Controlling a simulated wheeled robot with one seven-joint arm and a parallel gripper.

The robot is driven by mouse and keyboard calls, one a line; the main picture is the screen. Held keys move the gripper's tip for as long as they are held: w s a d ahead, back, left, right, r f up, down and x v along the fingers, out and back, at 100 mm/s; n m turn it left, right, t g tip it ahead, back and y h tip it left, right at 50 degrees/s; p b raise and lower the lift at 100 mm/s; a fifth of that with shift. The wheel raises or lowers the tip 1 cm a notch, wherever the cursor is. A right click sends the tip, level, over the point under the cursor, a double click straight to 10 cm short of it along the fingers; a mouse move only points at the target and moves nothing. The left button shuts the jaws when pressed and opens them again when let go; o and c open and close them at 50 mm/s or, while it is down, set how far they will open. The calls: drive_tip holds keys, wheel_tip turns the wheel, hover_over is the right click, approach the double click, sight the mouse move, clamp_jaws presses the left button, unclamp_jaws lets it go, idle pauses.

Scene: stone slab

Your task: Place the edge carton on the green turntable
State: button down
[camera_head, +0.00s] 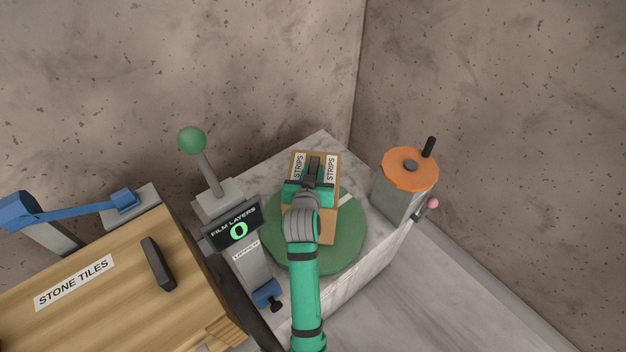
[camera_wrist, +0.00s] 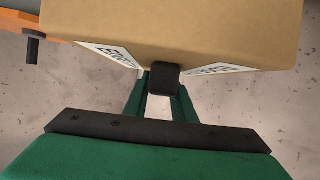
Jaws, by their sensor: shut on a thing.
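The edge carton (camera_head: 328,226) is a tan box with white labels reading STRIPS. My gripper (camera_head: 314,178) is shut on it at the top, between the two labels. In the head view the carton covers the back and middle of the round green turntable (camera_head: 350,236), and its far end reaches past the turntable's back edge. I cannot tell whether it touches the turntable or hangs above it. The carton and my arm hide part of the turntable.
A grey post with an orange disc (camera_head: 408,170) and black handle stands right of the turntable. On the left are a FILM LAYERS display (camera_head: 232,226) reading 0, a green-knobbed lever (camera_head: 192,140) and a wooden STONE TILES box (camera_head: 110,285). Walls close in behind the marble slab (camera_head: 325,142).

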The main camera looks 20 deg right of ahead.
drive_tip(key=shift+f, duration=1.65)
drive_tip(key=c, duration=1.5)
unclamp_jaws()
drive_tip(key=shift+f, duration=0.2)
